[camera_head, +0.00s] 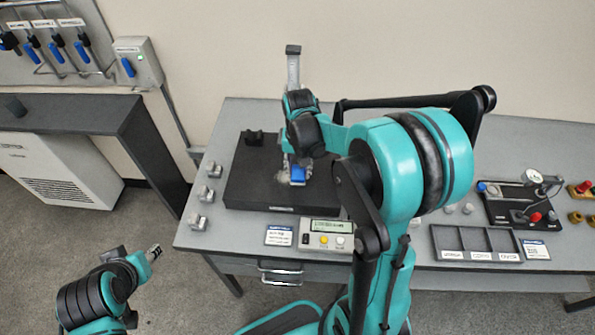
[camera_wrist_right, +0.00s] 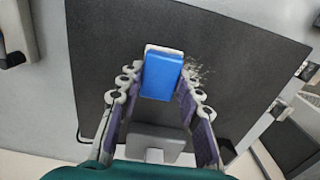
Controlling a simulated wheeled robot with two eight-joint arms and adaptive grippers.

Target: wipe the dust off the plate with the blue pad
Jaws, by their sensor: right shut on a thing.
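The dark plate (camera_head: 262,185) lies on the grey table and also fills much of the right wrist view (camera_wrist_right: 110,55). My right gripper (camera_head: 297,172) is over the plate, shut on the blue pad (camera_head: 298,175). In the right wrist view the blue pad (camera_wrist_right: 162,76), with a pale edge, sits between the fingers (camera_wrist_right: 160,100) at the plate surface. I cannot tell whether it presses on the plate. A pale patch of dust (camera_wrist_right: 200,72) shows just right of the pad. My left gripper (camera_head: 153,253) is off the table at the lower left, and its opening is unclear.
A box with a display and buttons (camera_head: 327,237) stands at the plate's front. Small metal blocks (camera_head: 207,194) line the left. A sorting tray (camera_head: 477,242) and a dial gauge stand (camera_head: 522,204) are at right.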

